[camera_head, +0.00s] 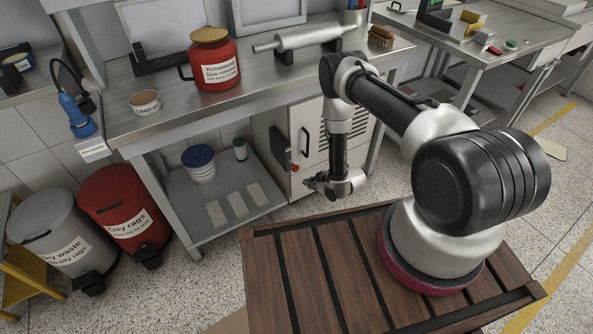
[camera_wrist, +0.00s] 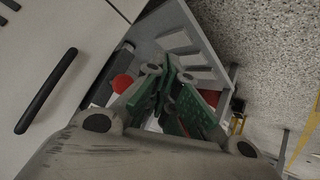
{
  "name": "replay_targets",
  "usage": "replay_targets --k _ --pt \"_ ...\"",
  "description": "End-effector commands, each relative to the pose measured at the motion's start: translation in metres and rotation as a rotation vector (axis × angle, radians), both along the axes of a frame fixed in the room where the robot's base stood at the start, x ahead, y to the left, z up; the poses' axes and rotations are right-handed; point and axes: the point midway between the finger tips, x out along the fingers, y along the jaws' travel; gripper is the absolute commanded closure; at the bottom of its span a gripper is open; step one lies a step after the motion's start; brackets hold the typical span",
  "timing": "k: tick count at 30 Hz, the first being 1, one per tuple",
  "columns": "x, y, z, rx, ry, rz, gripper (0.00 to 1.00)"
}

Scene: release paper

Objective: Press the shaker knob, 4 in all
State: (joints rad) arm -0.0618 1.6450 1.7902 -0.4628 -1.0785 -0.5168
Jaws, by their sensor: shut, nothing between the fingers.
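My gripper (camera_head: 313,183) is just below and to the right of the knob in the head view, at about the cabinet's lower front. In the wrist view my gripper (camera_wrist: 168,72) has its green-padded fingers together and empty. A rounded red shape (camera_wrist: 122,83) beside the fingers looks like the knob; part of it is hidden. I cannot tell whether the fingers touch it.
The bench (camera_head: 180,125) carries a red glue jar (camera_head: 215,70), a roller (camera_head: 300,38) and a brush (camera_head: 381,36). Its low shelf (camera_head: 190,225) holds a white tub with a blue lid (camera_head: 199,164). A red bin (camera_head: 125,215) and a grey bin (camera_head: 60,240) stand left. The floor before the cabinet is clear.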

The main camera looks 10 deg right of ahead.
Motion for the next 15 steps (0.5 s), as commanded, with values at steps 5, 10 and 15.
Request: replay_targets --k 5,10,15 --pt "0.0000 0.0000 0.0000 0.000 0.000 0.000 1.00" --pt "0.0000 0.0000 0.0000 0.000 0.000 0.000 1.00" --pt "-0.0062 -0.0023 -0.0007 0.000 0.003 -0.001 1.00"
